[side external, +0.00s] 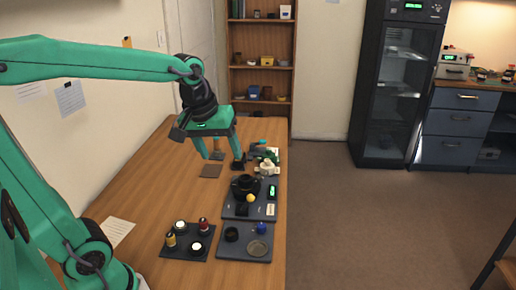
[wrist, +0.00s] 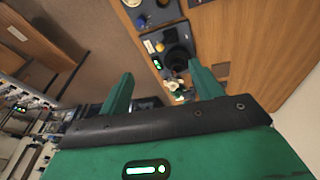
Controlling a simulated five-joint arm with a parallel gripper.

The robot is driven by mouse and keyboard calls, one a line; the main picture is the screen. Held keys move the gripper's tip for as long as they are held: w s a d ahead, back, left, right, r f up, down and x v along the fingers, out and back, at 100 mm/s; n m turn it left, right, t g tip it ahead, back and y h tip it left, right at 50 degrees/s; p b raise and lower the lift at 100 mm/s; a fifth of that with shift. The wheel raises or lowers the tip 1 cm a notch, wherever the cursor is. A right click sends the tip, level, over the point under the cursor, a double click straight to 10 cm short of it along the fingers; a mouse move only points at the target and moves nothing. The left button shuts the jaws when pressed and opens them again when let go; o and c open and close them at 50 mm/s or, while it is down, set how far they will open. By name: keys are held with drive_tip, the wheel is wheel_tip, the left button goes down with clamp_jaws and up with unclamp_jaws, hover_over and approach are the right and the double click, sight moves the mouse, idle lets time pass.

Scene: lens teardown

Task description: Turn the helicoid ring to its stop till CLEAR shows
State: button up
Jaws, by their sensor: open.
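The black lens body with its ring (side external: 245,184) stands on a dark work mat (side external: 234,211) near the right edge of the wooden table. It also shows in the wrist view (wrist: 177,58), beyond and between my fingers. A small display with a green lit readout (side external: 271,191) sits just right of the lens; its text is too small to read. A yellow knob or ball (side external: 250,198) is at the lens's near side. My gripper (side external: 221,160) is open and empty, raised above the table behind the lens and apart from it; it shows in the wrist view (wrist: 160,72).
A tray of small bottles and jars (side external: 187,240) and a tray with a black ring and glass disc (side external: 246,243) lie nearer the camera. A cluttered green and white item (side external: 265,160) stands behind the lens. The table's left side is mostly clear.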

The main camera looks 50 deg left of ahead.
drive_tip(key=w+a+f+n+g, duration=0.2)
drive_tip(key=w+a+f+n, duration=0.3)
drive_tip(key=w, duration=0.4)
drive_tip(key=n+g, duration=0.2)
drive_tip(key=n, duration=0.6)
hover_over(245, 178)
wheel_tip(245, 178, down, 7)
drive_tip(key=shift+w+a+r, duration=0.1)
drive_tip(key=shift+f, duration=3.95)
drive_tip(key=c, duration=1)
